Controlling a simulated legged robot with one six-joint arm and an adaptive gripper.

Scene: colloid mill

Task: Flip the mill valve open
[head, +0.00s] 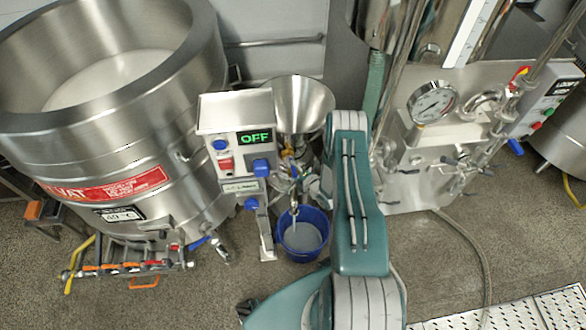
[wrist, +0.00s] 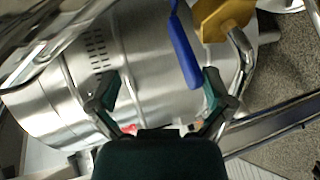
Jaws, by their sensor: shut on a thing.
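The mill stands mid-picture in the head view, with a steel hopper (head: 303,100) and a control box (head: 238,150) showing OFF. A small valve (head: 288,152) with a yellowish part sits below the hopper, partly hidden. In the wrist view a long blue valve handle (wrist: 184,50) hangs beside a yellow valve body (wrist: 222,18) on a bent steel pipe. My gripper (wrist: 160,92) has its fingers around the handle's lower end, which lies nearer the right finger; exact contact is hard to see. My arm mostly hides the gripper in the head view.
A blue bucket (head: 303,238) stands on the floor below the mill. A steel machine with a gauge (head: 432,102) is at right. Open floor lies in front.

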